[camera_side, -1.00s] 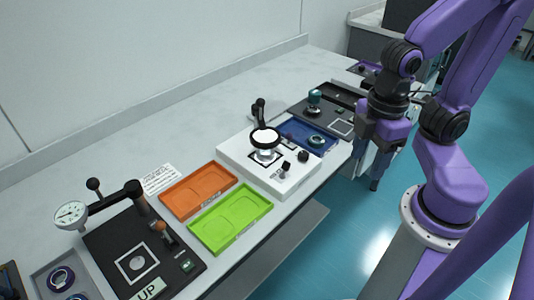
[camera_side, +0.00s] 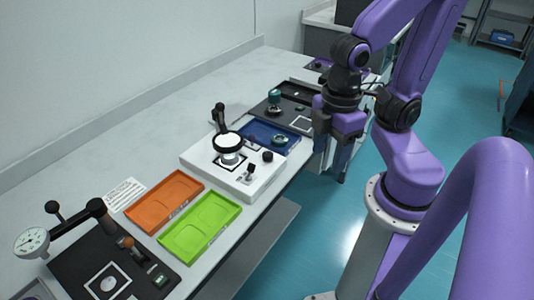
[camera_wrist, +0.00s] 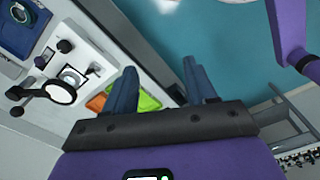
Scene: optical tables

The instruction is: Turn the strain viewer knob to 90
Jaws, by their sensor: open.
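The strain viewer (camera_side: 205,158) is a white box on the bench with a round black-rimmed viewing lens (camera_side: 228,142) on a post. Two small black knobs stand on its right part: a round one (camera_side: 267,156) and one nearer the front edge (camera_side: 250,172). I cannot tell which is the strain viewer knob, and no dial marks are readable. My gripper (camera_side: 342,172) hangs to the right of the viewer, past the bench edge, apart from it. In the wrist view my gripper (camera_wrist: 162,85) is open and empty, with the viewer (camera_wrist: 84,55) to its left.
Open floor (camera_side: 300,255) lies in front.

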